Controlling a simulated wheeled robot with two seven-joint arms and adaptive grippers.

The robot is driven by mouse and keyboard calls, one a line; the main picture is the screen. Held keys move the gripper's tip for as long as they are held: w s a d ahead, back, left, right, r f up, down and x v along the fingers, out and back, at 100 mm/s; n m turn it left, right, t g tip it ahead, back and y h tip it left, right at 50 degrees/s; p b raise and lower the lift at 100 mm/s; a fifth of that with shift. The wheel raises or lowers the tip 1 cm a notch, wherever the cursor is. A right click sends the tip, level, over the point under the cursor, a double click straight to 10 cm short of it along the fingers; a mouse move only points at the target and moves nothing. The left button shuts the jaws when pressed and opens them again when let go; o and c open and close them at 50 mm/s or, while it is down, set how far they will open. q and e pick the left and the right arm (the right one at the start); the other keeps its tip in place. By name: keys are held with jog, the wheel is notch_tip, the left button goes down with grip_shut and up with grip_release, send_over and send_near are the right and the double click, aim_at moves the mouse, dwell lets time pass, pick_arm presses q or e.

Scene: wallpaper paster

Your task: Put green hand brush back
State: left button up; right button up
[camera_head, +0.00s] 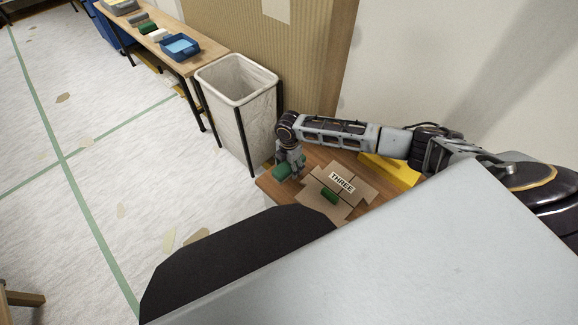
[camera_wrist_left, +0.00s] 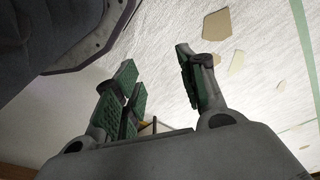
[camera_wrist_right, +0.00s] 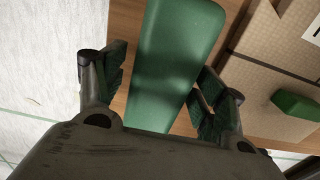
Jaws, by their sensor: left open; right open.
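A long, smooth green object, which looks like the green hand brush (camera_wrist_right: 176,45), lies on a wooden table. In the right wrist view it runs between the two fingers of my right gripper (camera_wrist_right: 160,78), which is open around it. In the head view the right gripper (camera_head: 291,168) points down over this green object (camera_head: 282,172), close to the table's left edge, and partly hides it. I cannot tell whether a finger touches it. My left gripper (camera_wrist_left: 157,72) is open and empty, with floor behind it; it is not visible in the head view.
An open cardboard box (camera_head: 350,198) labelled THREE stands right of the brush, with a smaller green piece (camera_head: 329,196) on it. A yellow object (camera_head: 392,170) lies behind. A white bin (camera_head: 238,95) stands beyond the table. A far bench (camera_head: 170,62) bears a blue tray (camera_head: 180,47).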

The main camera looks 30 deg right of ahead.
jog(key=shift+b, duration=0.35)
jog(key=shift+r, duration=0.6)
jog(key=shift+r+p, duration=0.5)
jog(key=shift+r, duration=0.55)
jog(key=shift+r+p, duration=0.35)
jog(key=shift+r, duration=0.2)
jog(key=shift+s+d+r, duration=0.1)
jog(key=shift+r, duration=0.45)
pick_arm(q)
notch_tip(320, 180, down, 8)
jog(key=s+a+p, duration=0.1)
jog(key=a+p, duration=0.1)
jog(key=shift+f+t, duration=0.2)
jog(key=shift+t, duration=0.1)
pick_arm(e)
notch_tip(320, 180, up, 8)
jog(key=shift+r, duration=0.2)
